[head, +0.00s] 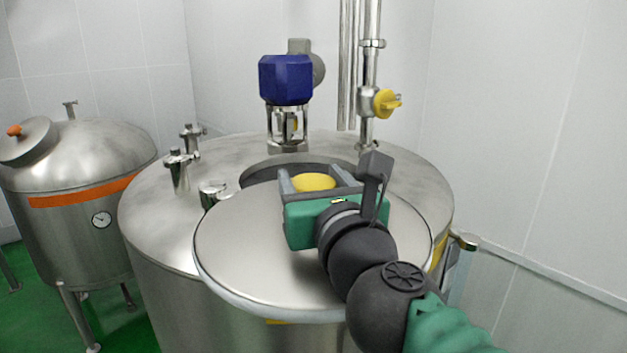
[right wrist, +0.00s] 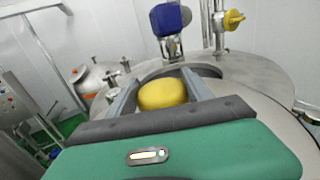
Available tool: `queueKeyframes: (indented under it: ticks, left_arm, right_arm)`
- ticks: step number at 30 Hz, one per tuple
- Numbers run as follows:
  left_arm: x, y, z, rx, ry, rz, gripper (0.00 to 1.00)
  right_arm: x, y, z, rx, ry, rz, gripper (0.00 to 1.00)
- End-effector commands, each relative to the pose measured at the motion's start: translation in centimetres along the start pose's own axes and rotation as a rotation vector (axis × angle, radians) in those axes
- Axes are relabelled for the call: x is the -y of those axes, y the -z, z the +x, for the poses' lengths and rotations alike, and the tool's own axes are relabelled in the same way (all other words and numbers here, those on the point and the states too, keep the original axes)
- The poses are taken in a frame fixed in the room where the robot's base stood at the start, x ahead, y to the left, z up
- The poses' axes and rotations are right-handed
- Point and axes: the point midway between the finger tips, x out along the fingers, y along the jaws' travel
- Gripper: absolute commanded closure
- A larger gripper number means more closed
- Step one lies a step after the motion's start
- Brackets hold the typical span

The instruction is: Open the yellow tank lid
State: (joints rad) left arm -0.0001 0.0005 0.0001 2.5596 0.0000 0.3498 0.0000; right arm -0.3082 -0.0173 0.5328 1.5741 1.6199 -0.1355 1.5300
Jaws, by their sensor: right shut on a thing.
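The round steel lid (head: 240,250) is swung off to the front of the big steel tank (head: 150,215), and part of it overhangs the tank's front edge. Behind the lid, the dark opening (head: 258,174) in the tank top is partly uncovered. A yellow knob (head: 314,182) sits on the lid. My right gripper (head: 316,183) is shut on the yellow knob, one finger on each side. In the right wrist view the yellow knob (right wrist: 162,94) shows between the two grey fingers. My left gripper is in neither view.
A blue motor (head: 286,80) stands behind the opening. A steel pipe with a yellow valve handle (head: 386,102) rises at the back right. Small steel fittings (head: 180,168) stand on the tank top at left. A smaller tank with an orange band (head: 75,194) stands further left.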

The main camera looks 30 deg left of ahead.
Motion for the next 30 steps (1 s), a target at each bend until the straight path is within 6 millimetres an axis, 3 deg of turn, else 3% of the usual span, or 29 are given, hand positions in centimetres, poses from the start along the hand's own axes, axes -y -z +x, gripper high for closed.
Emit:
queueKeyframes:
  ticks: [9, 10, 15, 30]
  left_arm:
    - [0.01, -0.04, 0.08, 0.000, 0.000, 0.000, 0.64]
    - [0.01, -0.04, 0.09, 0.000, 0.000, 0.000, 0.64]
    - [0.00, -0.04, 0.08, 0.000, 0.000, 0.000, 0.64]
    - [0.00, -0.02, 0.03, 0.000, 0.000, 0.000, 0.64]
  right_arm:
    - [0.06, 0.83, 0.09, -0.013, 0.000, 0.000, 1.00]
    - [0.06, 0.85, 0.10, -0.014, 0.000, 0.000, 0.39]
    - [0.02, 0.72, 0.11, -0.011, 0.000, 0.000, 0.19]
    - [0.04, 0.42, 0.14, -0.007, 0.000, -0.001, 0.19]
